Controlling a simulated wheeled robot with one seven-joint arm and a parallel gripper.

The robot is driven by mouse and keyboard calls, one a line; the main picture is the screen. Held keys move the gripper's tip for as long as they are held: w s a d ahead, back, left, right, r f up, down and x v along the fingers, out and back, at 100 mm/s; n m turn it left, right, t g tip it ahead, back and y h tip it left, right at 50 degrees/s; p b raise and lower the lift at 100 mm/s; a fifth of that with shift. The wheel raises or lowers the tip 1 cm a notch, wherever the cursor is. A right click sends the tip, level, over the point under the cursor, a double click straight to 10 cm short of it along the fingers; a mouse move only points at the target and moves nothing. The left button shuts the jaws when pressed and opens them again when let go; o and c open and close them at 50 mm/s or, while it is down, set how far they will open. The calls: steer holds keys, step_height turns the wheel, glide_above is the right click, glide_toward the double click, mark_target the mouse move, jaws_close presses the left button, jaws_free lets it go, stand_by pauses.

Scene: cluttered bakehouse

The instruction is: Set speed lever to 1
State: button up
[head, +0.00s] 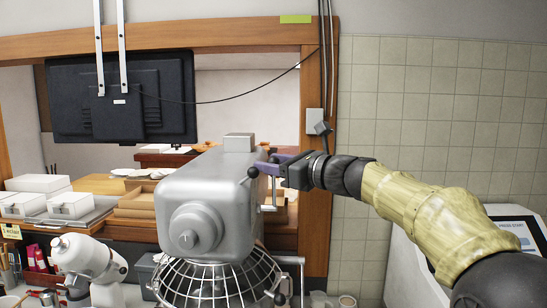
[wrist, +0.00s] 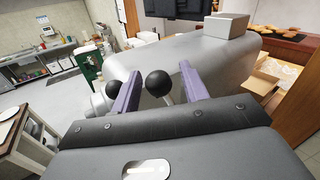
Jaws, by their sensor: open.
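The large grey mixer (head: 212,195) stands in the middle of the head view, with a wire bowl guard (head: 222,280) below its head. The speed lever's black ball knob (head: 253,172) shows at the right side of the mixer head. My gripper (head: 265,166) is at that side, close to the knob. In the wrist view my gripper (wrist: 160,74) is open, and the black knob (wrist: 158,82) shows between its two purple fingers, nearer the left one. Whether a finger touches it I cannot tell. The speed marks cannot be read.
A smaller pale mixer (head: 88,262) stands at the lower left. A black monitor (head: 122,97) hangs behind the mixer. White boxes (head: 38,184) lie on the shelf at left. A tiled wall (head: 425,110) and a machine with a screen (head: 514,232) are at right.

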jaws_close()
steer(key=shift+f+b, duration=0.1)
steer(key=shift+b, duration=0.2)
steer(key=b, duration=0.2)
steer(key=shift+s+f+n+b, duration=0.3)
steer(key=shift+s+f+b, duration=0.05)
steer(key=shift+s, duration=0.05)
steer(key=shift+s+n+y+b, duration=0.4)
steer(key=shift+s+b, duration=0.05)
steer(key=shift+b, duration=0.75)
steer(key=shift+a+r, duration=0.1)
